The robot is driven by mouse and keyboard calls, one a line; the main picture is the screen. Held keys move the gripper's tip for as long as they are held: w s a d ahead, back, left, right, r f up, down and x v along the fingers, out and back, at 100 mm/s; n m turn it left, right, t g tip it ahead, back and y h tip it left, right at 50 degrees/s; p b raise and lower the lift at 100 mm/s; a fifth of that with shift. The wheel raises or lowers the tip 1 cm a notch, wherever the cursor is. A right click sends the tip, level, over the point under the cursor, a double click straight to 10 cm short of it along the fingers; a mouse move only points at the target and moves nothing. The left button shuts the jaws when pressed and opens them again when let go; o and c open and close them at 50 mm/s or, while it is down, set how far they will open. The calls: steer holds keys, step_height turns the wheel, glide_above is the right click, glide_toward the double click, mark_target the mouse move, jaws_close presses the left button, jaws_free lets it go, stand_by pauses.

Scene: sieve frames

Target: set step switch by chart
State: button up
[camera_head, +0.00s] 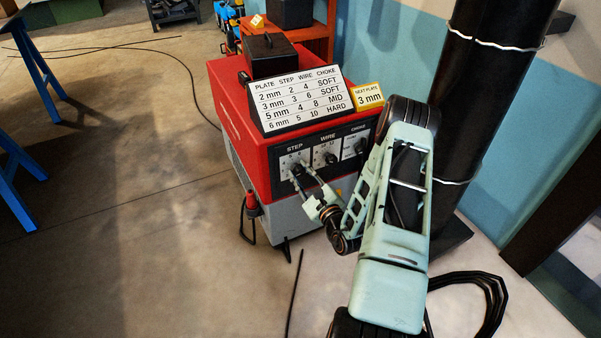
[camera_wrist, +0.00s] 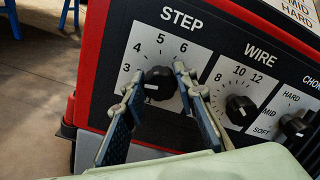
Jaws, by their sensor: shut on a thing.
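The STEP knob (camera_wrist: 160,83) is black and round, on a white scale plate at the left of the machine's front panel. Its white mark points left, toward the low end near 2; the exact number is partly hidden by a finger. My gripper (camera_wrist: 158,72) is shut on the knob, one finger on each side; it also shows at the panel in the head view (camera_head: 304,175). The chart (camera_head: 300,98) gives step 3, wire 6, SOFT for 3 mm. The yellow card (camera_head: 368,96) reads NEXT PLATE 3 mm.
The WIRE knob (camera_wrist: 240,108) and the CHOKE knob (camera_wrist: 297,126) sit to the right on the same panel. The red machine (camera_head: 228,112) stands on the floor, a black box (camera_head: 271,55) on top. Blue trestles (camera_head: 30,130) stand at left; cables lie on the floor.

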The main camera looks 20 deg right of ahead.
steer(key=o, duration=1.2)
steer(key=shift+c, duration=0.2)
steer(key=s, duration=0.7)
steer(key=shift+s+d, duration=0.15)
steer(key=shift+s, duration=0.1)
